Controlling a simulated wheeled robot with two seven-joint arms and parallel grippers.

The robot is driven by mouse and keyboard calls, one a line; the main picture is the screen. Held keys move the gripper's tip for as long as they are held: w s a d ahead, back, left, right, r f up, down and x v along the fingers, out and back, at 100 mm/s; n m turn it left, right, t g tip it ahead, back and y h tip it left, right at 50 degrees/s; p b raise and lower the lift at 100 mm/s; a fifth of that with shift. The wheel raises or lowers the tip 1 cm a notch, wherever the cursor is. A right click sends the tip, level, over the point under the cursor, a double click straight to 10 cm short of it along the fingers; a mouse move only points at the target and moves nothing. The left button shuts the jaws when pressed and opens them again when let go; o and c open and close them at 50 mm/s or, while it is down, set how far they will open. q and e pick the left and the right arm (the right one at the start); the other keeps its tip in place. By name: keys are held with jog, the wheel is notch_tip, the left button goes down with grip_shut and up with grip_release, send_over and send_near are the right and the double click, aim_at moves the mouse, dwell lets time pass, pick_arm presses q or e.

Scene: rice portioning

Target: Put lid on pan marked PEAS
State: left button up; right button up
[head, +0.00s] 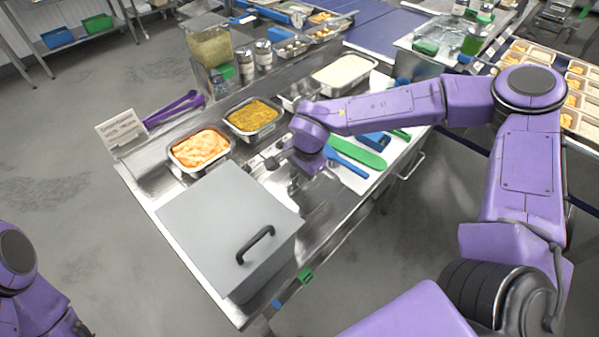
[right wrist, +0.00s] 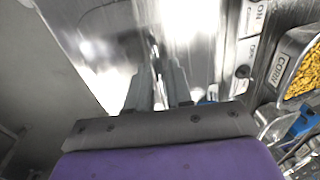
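My right gripper (head: 276,160) is low over the steel counter, between the corn pan and the grey box. In the right wrist view its two fingers (right wrist: 162,90) are close together above shiny metal; I cannot tell whether they hold anything. A pan labelled CORN (right wrist: 272,72) is at the right of that view, and its yellow contents show in the head view (head: 252,116). No PEAS marking is readable. A smaller pan (head: 296,92) is partly hidden by my right arm. No separate pan lid can be made out. My left gripper is out of view.
A big grey box (head: 215,225) with a black handle fills the counter's near left end. A sign (head: 120,130) is at the left edge.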

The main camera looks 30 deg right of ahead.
jog(key=shift+o, duration=1.1)
notch_tip(320, 180, up, 10)
jog(key=s+b, duration=0.1)
jog(key=s, duration=0.1)
jog(key=shift+d+r, duration=0.2)
jog(key=shift+d, duration=0.1)
